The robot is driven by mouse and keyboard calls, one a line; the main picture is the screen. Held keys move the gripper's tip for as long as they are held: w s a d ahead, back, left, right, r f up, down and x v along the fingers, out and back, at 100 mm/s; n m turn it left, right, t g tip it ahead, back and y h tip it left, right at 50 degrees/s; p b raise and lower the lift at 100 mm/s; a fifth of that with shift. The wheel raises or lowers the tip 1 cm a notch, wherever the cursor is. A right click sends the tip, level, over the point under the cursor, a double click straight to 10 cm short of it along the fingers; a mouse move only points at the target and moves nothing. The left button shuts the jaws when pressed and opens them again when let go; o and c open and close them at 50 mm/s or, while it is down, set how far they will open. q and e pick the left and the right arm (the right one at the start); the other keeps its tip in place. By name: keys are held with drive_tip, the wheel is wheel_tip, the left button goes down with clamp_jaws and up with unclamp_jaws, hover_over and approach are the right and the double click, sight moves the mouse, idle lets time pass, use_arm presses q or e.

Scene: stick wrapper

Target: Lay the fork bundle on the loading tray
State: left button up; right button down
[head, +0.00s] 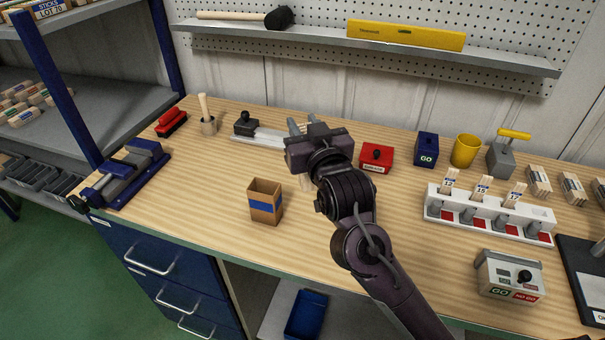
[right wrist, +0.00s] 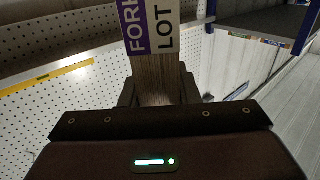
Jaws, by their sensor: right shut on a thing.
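My right gripper (head: 305,130) is above the middle of the bench, with its arm coming in from the lower right. In the right wrist view it is shut on the fork bundle (right wrist: 158,85), a stack of thin pale sticks with a purple and white label reading FORK and LOT. In the head view the gripper mostly hides the bundle. A long pale metal tray (head: 268,136) with a black knobbed block at its left end lies behind the gripper, partly covered by it; I cannot tell for sure that it is the loading tray. My left gripper is out of view.
An open cardboard box (head: 265,203) stands front left of the gripper. A red box (head: 377,157), blue GO box (head: 426,148) and yellow cup (head: 465,150) stand to the right. A white slotted rack (head: 488,216) is further right, a blue vice (head: 130,172) at far left.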

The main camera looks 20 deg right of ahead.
wheel_tip(320, 180, down, 12)
drive_tip(key=shift+r+p, duration=0.25)
drive_tip(key=shift+p, duration=0.25)
drive_tip(key=shift+f, duration=0.1)
drive_tip(key=c, duration=1.1)
unclamp_jaws()
